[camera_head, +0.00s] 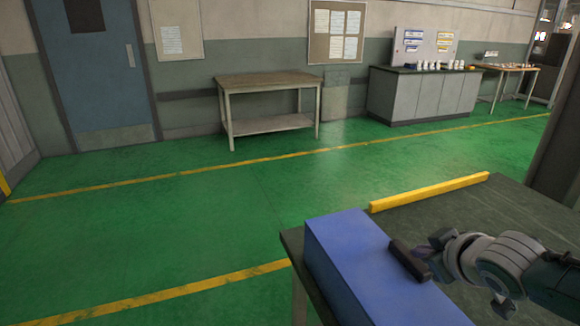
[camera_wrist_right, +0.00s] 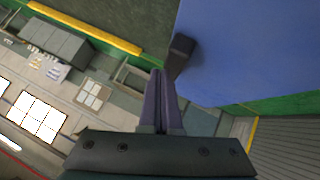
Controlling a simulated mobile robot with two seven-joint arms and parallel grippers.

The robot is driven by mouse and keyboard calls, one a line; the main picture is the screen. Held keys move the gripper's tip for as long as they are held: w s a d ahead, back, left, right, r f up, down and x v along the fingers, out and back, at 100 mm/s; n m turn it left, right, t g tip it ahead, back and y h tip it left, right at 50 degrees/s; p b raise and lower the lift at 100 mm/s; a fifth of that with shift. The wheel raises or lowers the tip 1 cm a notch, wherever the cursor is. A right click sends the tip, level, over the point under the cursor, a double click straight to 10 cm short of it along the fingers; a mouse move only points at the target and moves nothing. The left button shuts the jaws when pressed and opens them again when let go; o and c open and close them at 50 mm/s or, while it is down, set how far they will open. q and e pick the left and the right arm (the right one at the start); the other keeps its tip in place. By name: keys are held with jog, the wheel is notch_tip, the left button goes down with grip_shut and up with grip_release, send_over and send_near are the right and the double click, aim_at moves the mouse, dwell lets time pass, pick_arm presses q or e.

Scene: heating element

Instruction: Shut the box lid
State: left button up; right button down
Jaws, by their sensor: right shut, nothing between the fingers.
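The blue box (camera_head: 365,270) stands on the dark table at the lower right of the head view, partly cut off by the bottom edge. Its top is a flat blue face, and I see no open gap there. A dark handle-like block (camera_head: 410,260) sits at its right edge; it also shows in the wrist view (camera_wrist_right: 181,52) beside the blue surface (camera_wrist_right: 245,50). My right gripper (camera_head: 428,258) is shut and empty, with its fingertips (camera_wrist_right: 160,75) close by the dark block. I cannot tell whether they touch it. My left gripper is out of view.
The table (camera_head: 520,215) has a yellow strip (camera_head: 430,192) along its far edge, and its top right of the box is bare apart from my arm. Green floor (camera_head: 200,230) lies open to the left. A workbench (camera_head: 268,85) and grey cabinets (camera_head: 420,95) stand far back.

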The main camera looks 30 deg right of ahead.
jog(key=shift+s+f, duration=0.15)
jog(key=shift+f, duration=0.1)
jog(key=r+p, duration=0.1)
jog(key=r, duration=0.1)
jog(key=r+p, duration=0.1)
jog(key=p, duration=0.1)
jog(key=r+p, duration=0.2)
jog(key=shift+s+r, duration=0.25)
jog(key=shift+r, duration=0.05)
jog(key=s+d+p+v, duration=0.1)
jog(key=d+p+v, duration=0.1)
jog(key=v, duration=0.6)
jog(key=s+a+r+n+g+y, duration=0.1)
jog(key=s+a+r+y, duration=0.1)
jog(key=a, duration=0.6)
jog(key=s+a+r+n+g+y, duration=0.1)
jog(key=s+a+r+g+y, duration=0.15)
jog(key=a, duration=0.65)
jog(key=s+a+r+n+g+y, duration=0.1)
jog(key=s+a+r, duration=0.15)
jog(key=a, duration=0.55)
notch_tip(320, 180, up, 27)
jog(key=p, duration=2.7)
jog(key=shift+s+a+f, duration=0.2)
jog(key=shift+s+a, duration=0.05)
jog(key=shift+s, duration=0.15)
